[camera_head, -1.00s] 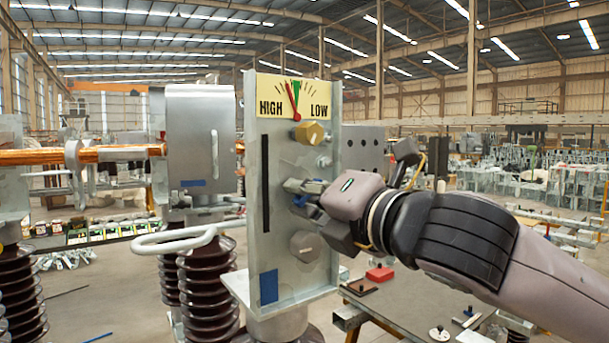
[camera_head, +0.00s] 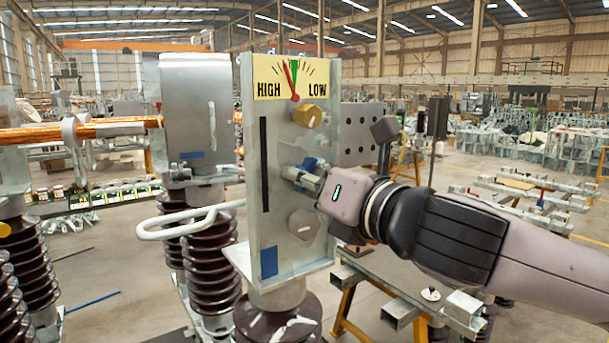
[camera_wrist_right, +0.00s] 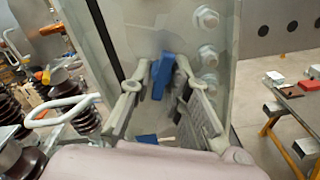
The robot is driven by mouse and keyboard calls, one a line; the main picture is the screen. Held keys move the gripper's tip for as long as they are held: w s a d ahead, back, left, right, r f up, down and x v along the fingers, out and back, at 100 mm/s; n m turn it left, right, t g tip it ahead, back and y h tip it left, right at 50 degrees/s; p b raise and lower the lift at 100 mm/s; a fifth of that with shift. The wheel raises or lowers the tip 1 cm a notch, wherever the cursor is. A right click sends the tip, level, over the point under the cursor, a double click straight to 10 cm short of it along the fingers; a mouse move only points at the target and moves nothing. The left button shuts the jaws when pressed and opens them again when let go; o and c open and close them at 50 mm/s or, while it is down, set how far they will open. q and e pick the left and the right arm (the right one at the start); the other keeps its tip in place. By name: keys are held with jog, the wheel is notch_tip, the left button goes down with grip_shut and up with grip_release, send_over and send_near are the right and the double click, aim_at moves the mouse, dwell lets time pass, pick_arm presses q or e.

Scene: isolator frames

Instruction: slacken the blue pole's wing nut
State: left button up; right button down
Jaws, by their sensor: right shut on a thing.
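The blue wing nut (camera_head: 309,163) sits on the face of an upright grey metal plate (camera_head: 256,222). It also shows in the right wrist view (camera_wrist_right: 162,80), between the two finger tips. My right gripper (camera_head: 301,179) is at the plate, with its fingers shut on the blue wing nut. The fingers hide part of the nut. A HIGH–LOW gauge (camera_head: 293,81) tops the plate, its red needle leaning slightly toward HIGH. A blue rectangle (camera_head: 269,261) marks the plate's lower part. My left gripper is not in view.
A gold hex knob (camera_head: 307,116) is above the nut and a grey one (camera_head: 304,224) below it. A white looped handle (camera_head: 185,223) stands left of the plate. Brown ribbed insulators (camera_head: 205,265) stand behind. A work table (camera_head: 400,290) lies beneath my right arm.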

jog(key=shift+f, duration=0.2)
jog(key=c, duration=1.6)
grip_release()
jog(key=shift+r, duration=0.15)
jog(key=v, duration=1.2)
